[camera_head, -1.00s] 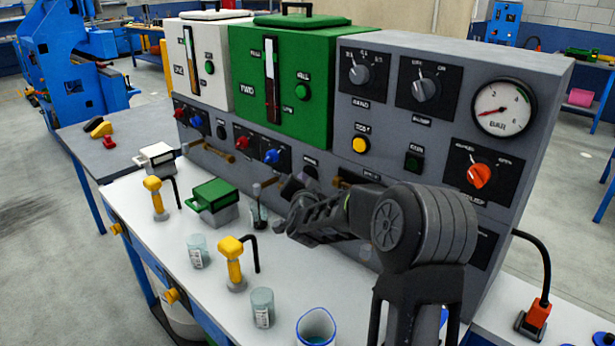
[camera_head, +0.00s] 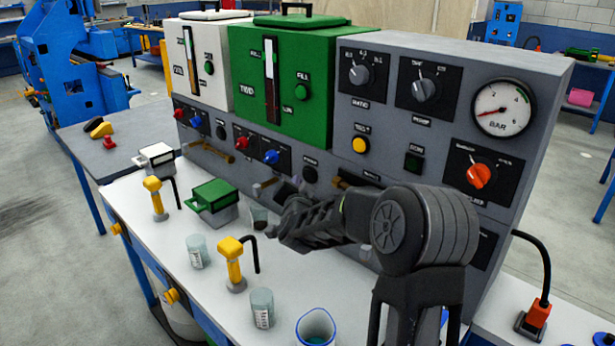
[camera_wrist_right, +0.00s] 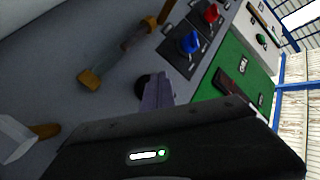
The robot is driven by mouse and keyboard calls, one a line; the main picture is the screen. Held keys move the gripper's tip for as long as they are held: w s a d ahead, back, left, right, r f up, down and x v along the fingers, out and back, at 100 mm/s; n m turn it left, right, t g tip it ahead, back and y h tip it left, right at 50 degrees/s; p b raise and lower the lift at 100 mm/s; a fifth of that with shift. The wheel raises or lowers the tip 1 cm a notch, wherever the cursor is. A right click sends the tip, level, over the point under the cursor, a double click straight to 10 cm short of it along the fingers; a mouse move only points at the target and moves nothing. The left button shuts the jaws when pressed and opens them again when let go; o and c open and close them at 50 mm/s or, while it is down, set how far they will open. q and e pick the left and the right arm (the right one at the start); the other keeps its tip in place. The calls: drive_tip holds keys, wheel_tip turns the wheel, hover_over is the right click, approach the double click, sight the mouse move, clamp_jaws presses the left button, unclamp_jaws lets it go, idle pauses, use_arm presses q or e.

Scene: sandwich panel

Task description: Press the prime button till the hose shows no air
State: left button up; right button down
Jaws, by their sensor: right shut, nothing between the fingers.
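A black round button (camera_head: 310,174), its label too small to read, is on the grey panel right of the green tank's blue knob. It also shows in the wrist view (camera_wrist_right: 142,86), partly behind my right fingers. My right gripper (camera_head: 287,192) is shut and empty, in front of the panel just below that button. Its fingertips (camera_wrist_right: 157,90) overlap the button's edge; I cannot tell whether they touch. A hose (camera_wrist_right: 121,46) with brass-coloured ends runs along the panel below the knobs; its middle looks brownish grey, and I cannot make out air. My left gripper is not in view.
A red knob (camera_head: 241,143) and blue knob (camera_head: 271,157) sit beside the button. The green tank (camera_head: 325,100) rises above. Cups, a green-lidded box (camera_head: 213,194) and a yellow-topped tap (camera_head: 231,250) stand on the white bench below. A gauge (camera_head: 503,108) is at the right.

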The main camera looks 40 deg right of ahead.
drive_tip(key=a, duration=0.4)
drive_tip(key=shift+s+a, duration=0.2)
idle(3.0)
drive_tip(key=a+b, duration=0.2)
drive_tip(key=a, duration=0.1)
drive_tip(key=shift+s+a, duration=0.15)
drive_tip(key=shift+a, duration=0.25)
drive_tip(key=d+b, duration=0.1)
drive_tip(key=d, duration=0.7)
drive_tip(key=shift+w+d, duration=0.35)
drive_tip(key=shift+w, duration=0.05)
